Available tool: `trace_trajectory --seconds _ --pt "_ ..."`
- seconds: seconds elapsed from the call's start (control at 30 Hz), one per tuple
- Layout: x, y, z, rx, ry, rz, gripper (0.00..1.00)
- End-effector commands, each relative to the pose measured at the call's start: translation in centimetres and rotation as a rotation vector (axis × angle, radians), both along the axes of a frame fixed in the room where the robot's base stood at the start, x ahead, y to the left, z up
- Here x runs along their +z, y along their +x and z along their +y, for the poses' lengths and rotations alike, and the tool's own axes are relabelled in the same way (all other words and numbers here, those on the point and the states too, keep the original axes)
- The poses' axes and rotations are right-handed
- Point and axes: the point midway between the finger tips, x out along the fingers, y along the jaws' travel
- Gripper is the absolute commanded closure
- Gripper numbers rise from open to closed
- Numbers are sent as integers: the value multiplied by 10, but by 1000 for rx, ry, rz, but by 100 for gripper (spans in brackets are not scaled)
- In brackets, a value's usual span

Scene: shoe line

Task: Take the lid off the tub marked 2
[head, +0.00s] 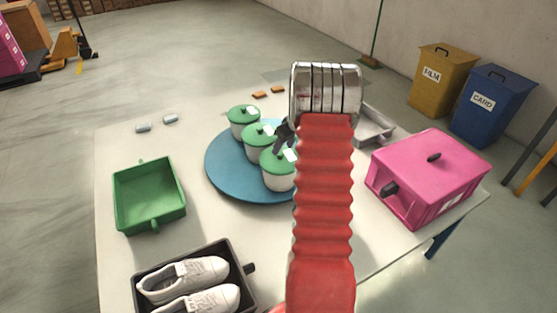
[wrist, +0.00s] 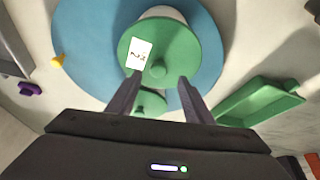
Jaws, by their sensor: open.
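Three white tubs with green lids stand in a row on a round blue board (head: 225,180) in the head view. Their white labels are too small to read there. In the wrist view the large green lid (wrist: 178,48) has a round knob (wrist: 157,69) and a white label (wrist: 138,54) that reads 2. This looks to be the nearest tub (head: 278,181) in the head view. A second green lid (wrist: 150,104) shows partly between my fingers. My gripper (wrist: 160,80) is open and empty, its fingertips near the marked lid's knob. It shows dark beside the tubs (head: 285,132), partly hidden by my arm.
A green tray (head: 120,205) lies left on the table; a dark box (head: 238,268) with white shoes is in front. A pink box (head: 445,185) and a grey tray (head: 376,134) are right. Small grey and orange pieces lie towards the back.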

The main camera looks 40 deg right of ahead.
Motion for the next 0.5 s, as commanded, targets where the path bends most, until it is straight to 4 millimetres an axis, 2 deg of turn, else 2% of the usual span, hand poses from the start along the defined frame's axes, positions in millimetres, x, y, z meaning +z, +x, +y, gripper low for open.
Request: trace_trajectory --seconds 0.3,0.5 --pt "-33 16 -5 1 2 1 53" --pt "-41 20 -6 0 0 0 53"
